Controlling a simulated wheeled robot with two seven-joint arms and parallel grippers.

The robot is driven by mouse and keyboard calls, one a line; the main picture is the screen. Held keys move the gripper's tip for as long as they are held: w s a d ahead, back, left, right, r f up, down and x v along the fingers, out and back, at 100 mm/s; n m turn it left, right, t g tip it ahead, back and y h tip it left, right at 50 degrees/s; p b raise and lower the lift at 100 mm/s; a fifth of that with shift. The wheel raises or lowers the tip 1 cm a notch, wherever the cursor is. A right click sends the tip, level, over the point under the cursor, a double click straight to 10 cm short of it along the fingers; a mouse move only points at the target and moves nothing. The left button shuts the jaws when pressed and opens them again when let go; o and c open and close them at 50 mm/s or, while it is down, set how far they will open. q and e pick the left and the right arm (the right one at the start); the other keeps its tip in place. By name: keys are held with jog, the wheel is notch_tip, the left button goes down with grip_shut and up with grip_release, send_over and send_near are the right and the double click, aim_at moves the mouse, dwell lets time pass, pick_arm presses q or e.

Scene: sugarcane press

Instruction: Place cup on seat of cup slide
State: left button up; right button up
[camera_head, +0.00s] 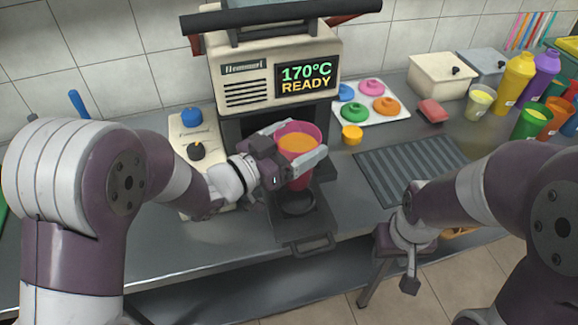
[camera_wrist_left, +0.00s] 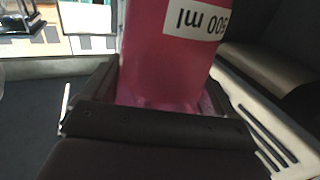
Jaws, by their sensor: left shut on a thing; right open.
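The pink cup (camera_head: 303,180) has orange content at its top and stands upright in my left gripper (camera_head: 296,163). The left gripper is shut on it. In the left wrist view the cup (camera_wrist_left: 165,60) shows a white "500 ml" label between the fingers. The cup slide (camera_head: 306,222) extends from the front of the cream press, with a dark round seat (camera_head: 298,202) on it. The cup is above the seat in the head view; the exact gap cannot be told. My right gripper (camera_head: 398,262) is open and empty, near the counter's front edge.
The press (camera_head: 262,72) shows "170°C READY". Colored lids (camera_head: 372,87) lie on a white tray behind right. Several colored cups stand far right.

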pick_arm(q)
notch_tip(320, 180, down, 7)
jog(key=shift+w+r+b, duration=0.1)
jog(key=shift+b, duration=0.4)
jog(key=o, duration=1.2)
jog(key=shift+f, duration=0.2)
jog(key=shift+r, duration=0.1)
jog(key=shift+a+r, duration=0.1)
jog(key=shift+a, duration=0.05)
jog(key=v, duration=1.2)
